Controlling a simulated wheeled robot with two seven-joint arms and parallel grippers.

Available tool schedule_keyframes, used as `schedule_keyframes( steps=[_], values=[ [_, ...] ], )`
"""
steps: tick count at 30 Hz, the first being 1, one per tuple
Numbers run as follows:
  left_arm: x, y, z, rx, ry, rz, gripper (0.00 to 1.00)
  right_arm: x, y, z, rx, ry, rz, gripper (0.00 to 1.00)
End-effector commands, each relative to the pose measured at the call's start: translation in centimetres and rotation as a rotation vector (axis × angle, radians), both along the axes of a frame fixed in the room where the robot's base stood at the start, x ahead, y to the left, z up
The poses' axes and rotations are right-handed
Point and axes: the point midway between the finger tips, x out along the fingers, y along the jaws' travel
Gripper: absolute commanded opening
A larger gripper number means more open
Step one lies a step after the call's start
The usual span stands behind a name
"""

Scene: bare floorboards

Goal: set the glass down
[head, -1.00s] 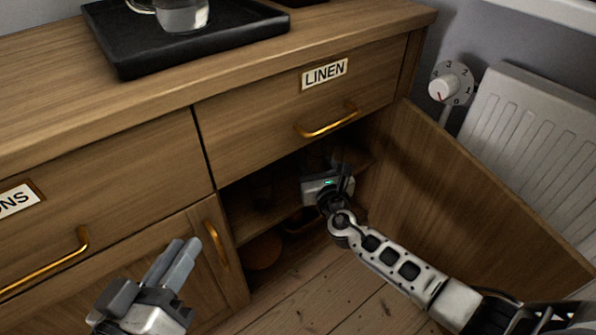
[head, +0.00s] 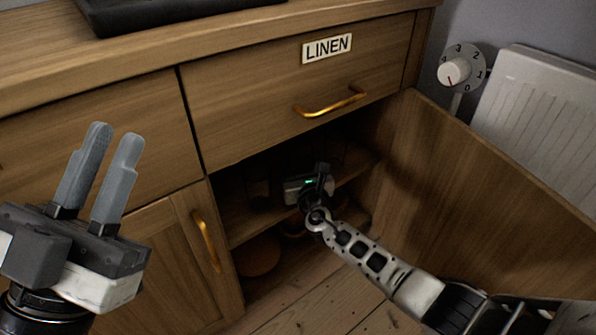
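My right gripper (head: 318,182) reaches into the open cupboard compartment (head: 248,215) below the LINEN drawer, at the height of its shelf. Its fingers are dark against the shadow, and I cannot tell whether they are open or shut or hold anything. No glass can be made out clearly; the inside behind the gripper is too dark. My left gripper (head: 113,145) is raised in front of the left part of the cabinet, fingers pointing up, with an empty gap between them.
The cupboard door (head: 480,195) stands open on the right, beside the radiator (head: 540,125) and its dial (head: 456,72). The LINEN drawer (head: 300,95) is shut above. A round brown thing (head: 258,256) lies below the shelf. A black tray (head: 170,15) is on top.

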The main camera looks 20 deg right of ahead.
Motion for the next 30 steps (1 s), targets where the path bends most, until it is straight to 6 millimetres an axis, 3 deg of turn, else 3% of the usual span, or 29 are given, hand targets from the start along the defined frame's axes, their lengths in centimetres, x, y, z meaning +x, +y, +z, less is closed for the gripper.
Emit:
schedule_keyframes(
  steps=[12,13,15,25,27,30],
  values=[
    [-0.2,0.0,0.4,0.007,-0.034,0.001,0.18,0.2,0.0,-0.3,-0.002,-0.001,-0.001,0.14],
    [-0.2,0.0,0.4,0.007,-0.034,0.001,0.18,0.1,0.0,-0.3,-0.001,0.0,0.0,0.56],
    [-0.2,0.0,0.4,0.007,-0.034,0.001,0.18,0.1,0.0,-0.3,0.0,0.0,-0.001,0.7],
    [-0.2,0.0,0.4,0.006,-0.034,0.0,0.18,0.1,0.0,-0.1,0.001,0.0,-0.001,0.7],
    [0.0,0.0,0.5,-0.003,0.0,-0.002,0.18,-0.7,0.0,0.0,0.0,0.003,0.0,0.7],
    [0.8,0.2,-1.0,-0.033,0.151,-0.003,0.18,-2.4,0.1,0.2,-0.001,0.004,0.002,0.7]
  ],
)
